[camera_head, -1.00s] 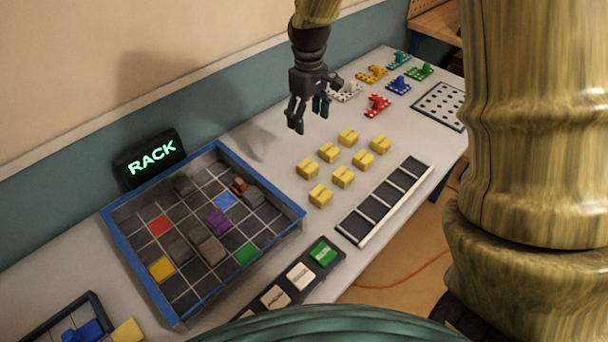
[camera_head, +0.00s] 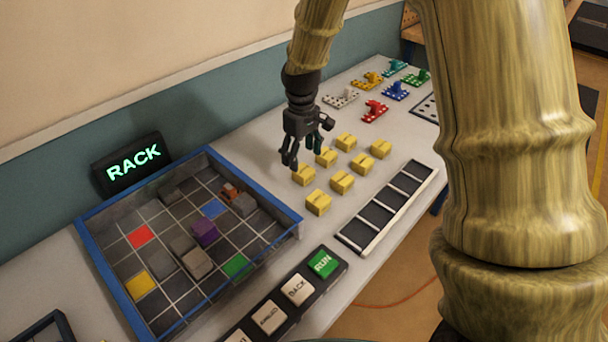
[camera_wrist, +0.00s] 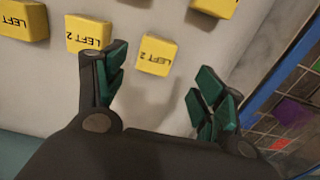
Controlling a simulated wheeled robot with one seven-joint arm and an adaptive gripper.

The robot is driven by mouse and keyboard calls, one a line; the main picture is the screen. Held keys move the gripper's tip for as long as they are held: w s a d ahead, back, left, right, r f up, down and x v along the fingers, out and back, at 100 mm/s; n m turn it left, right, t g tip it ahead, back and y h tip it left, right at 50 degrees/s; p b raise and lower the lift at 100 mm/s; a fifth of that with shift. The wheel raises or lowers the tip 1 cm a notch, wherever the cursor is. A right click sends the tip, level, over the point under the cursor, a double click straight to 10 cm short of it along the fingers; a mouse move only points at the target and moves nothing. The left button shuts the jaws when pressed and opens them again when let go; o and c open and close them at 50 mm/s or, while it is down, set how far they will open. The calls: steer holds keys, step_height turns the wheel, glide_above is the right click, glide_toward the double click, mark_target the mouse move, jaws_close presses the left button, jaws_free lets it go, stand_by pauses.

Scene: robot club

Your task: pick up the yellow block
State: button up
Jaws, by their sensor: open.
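Several yellow blocks stand in a loose group on the white table. One yellow block (camera_head: 304,175) is just below and beside my gripper (camera_head: 301,163) in the head view. In the wrist view a yellow block marked LEFT 2 (camera_wrist: 156,56) lies beyond and between my fingertips (camera_wrist: 160,75). Another block marked LEFT 2 (camera_wrist: 90,33) is left of it, close to the left finger. My gripper is open and empty, above the table and apart from the blocks. The head view alone does not show which block the task means.
A blue-rimmed grid tray (camera_head: 95,250) with grey, purple and orange pieces stands at left, under a RACK sign (camera_head: 134,162). A slotted strip (camera_head: 387,207) and button panel (camera_head: 283,300) lie in front. Coloured dotted pieces (camera_head: 374,111) stand at the back right.

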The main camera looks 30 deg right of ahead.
mark_target(304, 170)
steer(key=shift+w+d+f+p, duration=0.1)
steer(key=shift+d+f+p, duration=0.1)
steer(key=shift+f, duration=1.6)
steer(key=shift+d+f+p, duration=0.1)
steer(key=shift+f+p, duration=0.05)
steer(key=shift+f, duration=1.6)
steer(key=c, duration=1.1)
